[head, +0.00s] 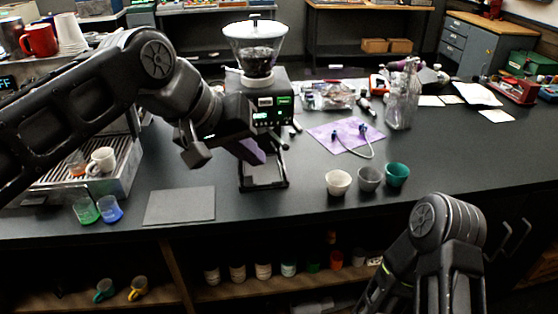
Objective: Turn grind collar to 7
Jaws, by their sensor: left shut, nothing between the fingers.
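The grinder (272,80) stands at the back of the counter's middle, a black box with green-lit displays. Its clear hopper (257,45) holds dark beans under a white lid. The pale grind collar (256,78) sits below the hopper, on top of the body. Its markings are too small to read. My left gripper (248,150) is in front of the grinder's lower left side, below the collar and apart from it. It is shut and empty, and it hides part of the grinder's front. My right arm shows at the lower right, but its gripper is out of view.
An espresso machine (125,185) with cups stands at left, behind my left arm. A grey mat (180,206) and three small cups, white (338,182), grey (369,179) and teal (397,175), lie near the front edge. A purple cloth (335,131) and a glass bottle (402,100) are right of the grinder.

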